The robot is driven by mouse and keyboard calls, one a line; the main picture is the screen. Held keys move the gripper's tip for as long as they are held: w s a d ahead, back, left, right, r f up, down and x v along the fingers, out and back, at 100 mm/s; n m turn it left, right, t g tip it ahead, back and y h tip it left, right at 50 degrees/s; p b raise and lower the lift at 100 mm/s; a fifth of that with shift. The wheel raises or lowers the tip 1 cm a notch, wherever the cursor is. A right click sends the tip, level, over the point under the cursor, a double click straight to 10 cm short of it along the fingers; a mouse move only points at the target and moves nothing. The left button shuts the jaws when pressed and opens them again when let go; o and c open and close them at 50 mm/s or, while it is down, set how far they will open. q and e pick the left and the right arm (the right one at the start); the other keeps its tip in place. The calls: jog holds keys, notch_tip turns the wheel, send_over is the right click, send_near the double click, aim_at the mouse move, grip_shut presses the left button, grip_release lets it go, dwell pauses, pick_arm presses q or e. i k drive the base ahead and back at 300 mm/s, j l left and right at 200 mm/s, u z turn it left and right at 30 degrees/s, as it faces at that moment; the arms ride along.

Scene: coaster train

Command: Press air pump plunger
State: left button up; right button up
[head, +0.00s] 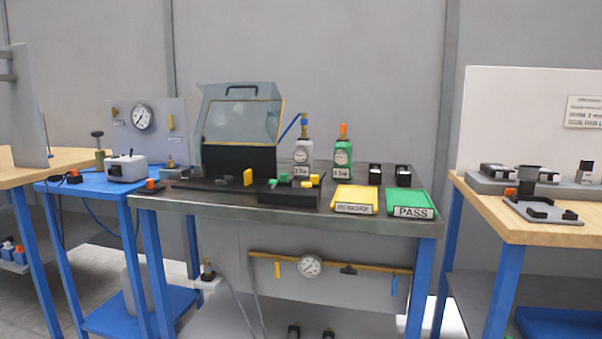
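A small upright device with a dark knob on a thin rod (98,135) above an olive body stands at the back of the blue cart (85,190) on the left. It looks like a plunger pump, and its knob stands raised clear of the body. A grey-white box (127,168) with a dark top fitting sits beside it on the cart. Neither of my grippers shows in the head view.
The central steel bench (290,206) holds a clear-lidded chamber (240,115), two gauge bottles, a yellow REWORK tray (355,198) and a green PASS tray (408,202). A wooden bench (540,225) stands right; another wooden top (60,160) and upright panel (22,105) border the cart left.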

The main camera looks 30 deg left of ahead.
aim_at(97, 134)
jog(key=j+u, duration=0.1)
jog(key=j, duration=0.4)
jog(key=j+u, duration=0.1)
jog(key=j, duration=0.45)
jog(key=i+j+u, duration=0.1)
jog(key=j, duration=0.9)
jog(key=i+j+u, duration=0.15)
jog(key=j, duration=0.35)
jog(key=j+u, duration=0.1)
jog(key=j, duration=0.4)
jog(key=i, duration=0.05)
